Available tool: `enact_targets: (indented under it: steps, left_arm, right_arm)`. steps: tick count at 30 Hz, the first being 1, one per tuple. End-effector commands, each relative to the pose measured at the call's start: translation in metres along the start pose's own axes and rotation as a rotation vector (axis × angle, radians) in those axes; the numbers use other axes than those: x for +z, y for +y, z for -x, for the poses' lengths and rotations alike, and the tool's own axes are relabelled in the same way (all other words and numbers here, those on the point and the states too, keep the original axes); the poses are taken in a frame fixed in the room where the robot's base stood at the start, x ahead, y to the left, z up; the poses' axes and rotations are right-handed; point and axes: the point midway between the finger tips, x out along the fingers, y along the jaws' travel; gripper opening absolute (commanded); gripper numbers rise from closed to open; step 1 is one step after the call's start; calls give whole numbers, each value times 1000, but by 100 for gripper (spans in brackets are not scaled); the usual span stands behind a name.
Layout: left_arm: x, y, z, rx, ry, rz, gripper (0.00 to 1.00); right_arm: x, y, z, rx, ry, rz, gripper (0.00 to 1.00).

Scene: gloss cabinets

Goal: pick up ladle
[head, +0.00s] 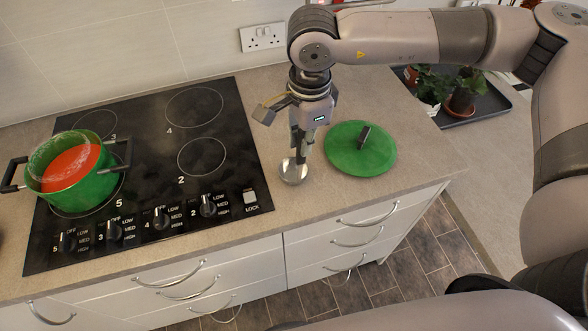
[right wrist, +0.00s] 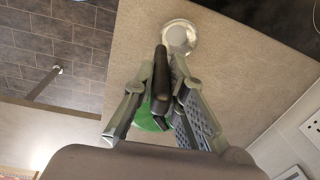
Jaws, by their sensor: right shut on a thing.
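The ladle has a round metal bowl (head: 293,171) that shows on or just above the counter, between the cooktop and the green lid. My right gripper (head: 301,150) points down over it and is shut on the ladle's handle. In the right wrist view the dark handle (right wrist: 161,80) stands between the two fingers of the right gripper (right wrist: 167,90), with the shiny bowl (right wrist: 179,37) beyond it. I cannot tell whether the bowl touches the counter. My left gripper is not in view.
A green lid (head: 345,155) with a dark knob lies close to the right of the ladle. A black cooktop (head: 225,130) is to the left, with a green pot (head: 90,187) holding something red. Potted plants (head: 464,92) stand at the back right. The counter's front edge is near.

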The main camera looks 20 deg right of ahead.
Motion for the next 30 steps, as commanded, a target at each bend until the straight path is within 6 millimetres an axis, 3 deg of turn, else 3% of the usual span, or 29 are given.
enact_targets:
  steps: [22,26,30]
  left_arm:
    - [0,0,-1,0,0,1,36]
    - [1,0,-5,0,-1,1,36]
    - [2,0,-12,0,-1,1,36]
  right_arm:
    - [0,-1,3,-2,-1,0,0]
    - [0,-2,12,-4,0,-1,0]
    - [0,-4,34,-6,-2,-1,0]
